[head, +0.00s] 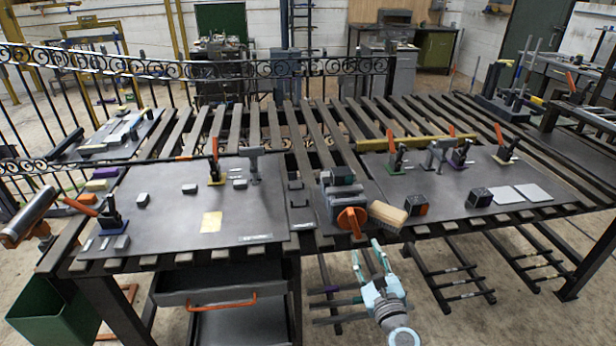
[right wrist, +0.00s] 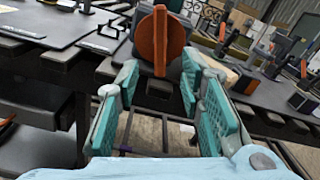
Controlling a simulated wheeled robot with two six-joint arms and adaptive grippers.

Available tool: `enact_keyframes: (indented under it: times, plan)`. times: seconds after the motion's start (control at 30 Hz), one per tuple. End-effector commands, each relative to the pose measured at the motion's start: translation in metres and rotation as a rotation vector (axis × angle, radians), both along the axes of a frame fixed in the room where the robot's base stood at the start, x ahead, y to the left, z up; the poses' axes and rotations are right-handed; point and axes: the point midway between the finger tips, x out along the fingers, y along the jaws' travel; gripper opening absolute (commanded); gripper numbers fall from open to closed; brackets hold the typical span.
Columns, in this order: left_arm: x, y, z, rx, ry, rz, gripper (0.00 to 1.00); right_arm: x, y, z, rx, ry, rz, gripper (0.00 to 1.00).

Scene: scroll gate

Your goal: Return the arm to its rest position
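My right gripper (head: 371,266) is in front of the slatted bench, below and just right of the orange round handle (head: 352,221). In the right wrist view my right gripper (right wrist: 160,105) has its teal fingers spread wide with nothing between them. The orange handle (right wrist: 160,42) stands beyond the fingertips in that view, apart from them. My left gripper does not show in either view.
A slatted bench bears a left dark plate (head: 165,222) and a right dark plate (head: 440,200) with clamps. A wooden block (head: 388,214) lies beside the orange handle. A drawer with an orange pull (head: 207,303) and a green bin (head: 50,315) are at lower left.

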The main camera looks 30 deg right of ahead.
Motion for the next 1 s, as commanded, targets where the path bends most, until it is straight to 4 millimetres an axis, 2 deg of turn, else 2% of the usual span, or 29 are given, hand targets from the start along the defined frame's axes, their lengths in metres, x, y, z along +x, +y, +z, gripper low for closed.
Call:
enact_keyframes:
  times: [0.17, 0.27, 0.37, 0.4, 0.47, 0.5, 0.57, 0.6, 0.67, 0.7, 0.8, 0.83, 0.9, 1.0]
  plan:
    - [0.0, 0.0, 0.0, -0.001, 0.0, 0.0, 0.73, 0.0, 0.0, 0.0, 0.024, -0.008, 0.0, 0.35]
    - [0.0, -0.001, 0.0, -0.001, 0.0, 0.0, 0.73, 0.0, 0.001, -0.007, 0.237, -0.057, 0.006, 0.35]
    - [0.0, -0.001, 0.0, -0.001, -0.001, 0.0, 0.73, -0.015, -0.012, -0.082, 0.782, -0.051, -0.102, 0.35]
    - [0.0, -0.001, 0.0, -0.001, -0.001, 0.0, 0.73, -0.029, -0.016, -0.122, 1.014, -0.05, -0.194, 0.35]
    - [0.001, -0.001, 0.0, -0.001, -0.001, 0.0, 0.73, -0.059, -0.017, -0.183, 1.356, -0.068, -0.378, 0.35]
    - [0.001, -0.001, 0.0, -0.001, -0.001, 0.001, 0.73, -0.084, -0.015, -0.222, 1.564, -0.099, -0.525, 0.35]
    - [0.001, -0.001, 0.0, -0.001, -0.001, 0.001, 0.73, -0.127, -0.007, -0.275, 1.833, -0.175, -0.774, 0.35]
    - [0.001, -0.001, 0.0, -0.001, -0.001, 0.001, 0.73, -0.159, 0.002, -0.307, 1.98, -0.245, -0.954, 0.35]
    - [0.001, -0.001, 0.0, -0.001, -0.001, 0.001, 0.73, -0.211, 0.019, -0.348, 2.147, -0.38, -1.237, 0.35]
    - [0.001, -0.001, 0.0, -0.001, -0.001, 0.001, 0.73, -0.245, 0.032, -0.37, 2.217, -0.482, -1.42, 0.35]
    - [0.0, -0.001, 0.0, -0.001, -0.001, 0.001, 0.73, -0.321, 0.066, -0.406, 2.255, -0.694, -1.789, 0.35]
    - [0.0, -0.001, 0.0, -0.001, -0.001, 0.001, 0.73, -0.34, 0.076, -0.412, 2.242, -0.729, -1.865, 0.35]
    - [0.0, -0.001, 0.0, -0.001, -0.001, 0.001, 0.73, -0.372, 0.095, -0.421, 2.201, -0.765, -1.984, 0.35]
    - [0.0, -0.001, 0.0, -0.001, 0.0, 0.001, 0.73, -0.389, 0.115, -0.425, 2.176, -0.759, -2.046, 0.35]
